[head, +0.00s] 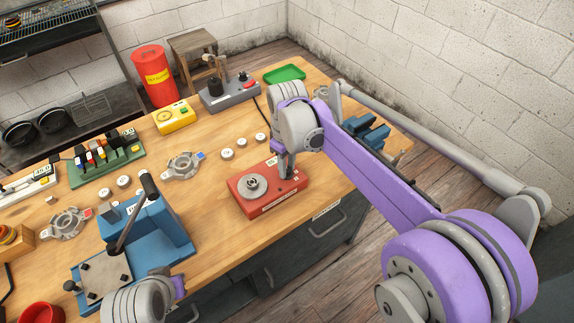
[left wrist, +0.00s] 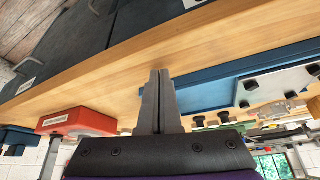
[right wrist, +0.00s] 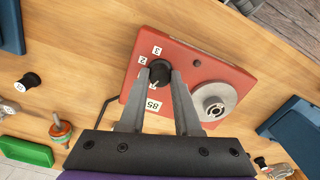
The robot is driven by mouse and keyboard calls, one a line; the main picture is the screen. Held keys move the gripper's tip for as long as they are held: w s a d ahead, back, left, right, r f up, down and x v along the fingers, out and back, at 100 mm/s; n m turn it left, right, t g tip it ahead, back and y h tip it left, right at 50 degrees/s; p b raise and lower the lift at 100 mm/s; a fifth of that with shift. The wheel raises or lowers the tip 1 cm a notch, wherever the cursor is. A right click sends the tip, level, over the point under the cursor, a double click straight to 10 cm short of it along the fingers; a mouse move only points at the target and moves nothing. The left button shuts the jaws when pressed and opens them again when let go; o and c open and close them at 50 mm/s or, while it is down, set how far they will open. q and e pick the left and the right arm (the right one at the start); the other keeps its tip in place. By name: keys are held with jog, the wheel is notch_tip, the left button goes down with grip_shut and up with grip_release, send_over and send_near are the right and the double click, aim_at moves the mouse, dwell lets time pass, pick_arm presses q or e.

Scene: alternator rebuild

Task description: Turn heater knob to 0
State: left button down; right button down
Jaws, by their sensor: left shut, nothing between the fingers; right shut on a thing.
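The heater is a red box (head: 240,200) with a round metal plate on top, near the front edge of the bench. It also shows in the right wrist view (right wrist: 190,60). Its black knob (right wrist: 160,70) sits beside printed labels; I can read 2, 3 and 85, but see no 0. My right gripper (head: 286,176) reaches down onto the box, and its fingers (right wrist: 160,78) are shut on the knob from both sides. Which mark the knob points at is unclear. My left gripper (left wrist: 160,78) is shut and empty near the bench's front edge, by the blue press.
A blue press (head: 165,235) with a lever stands left of the heater. Metal housings (head: 183,166) and small round parts (head: 227,154) lie behind it. A yellow box (head: 175,117), a grey device (head: 230,95) and a green tray (head: 285,73) are farther back.

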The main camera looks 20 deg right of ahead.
jog(key=shift+n, duration=2.2)
jog(key=c, duration=0.6)
grip_release()
jog(key=shift+r, duration=0.1)
notch_tip(320, 180, up, 11)
jog(key=shift+p, duration=0.3)
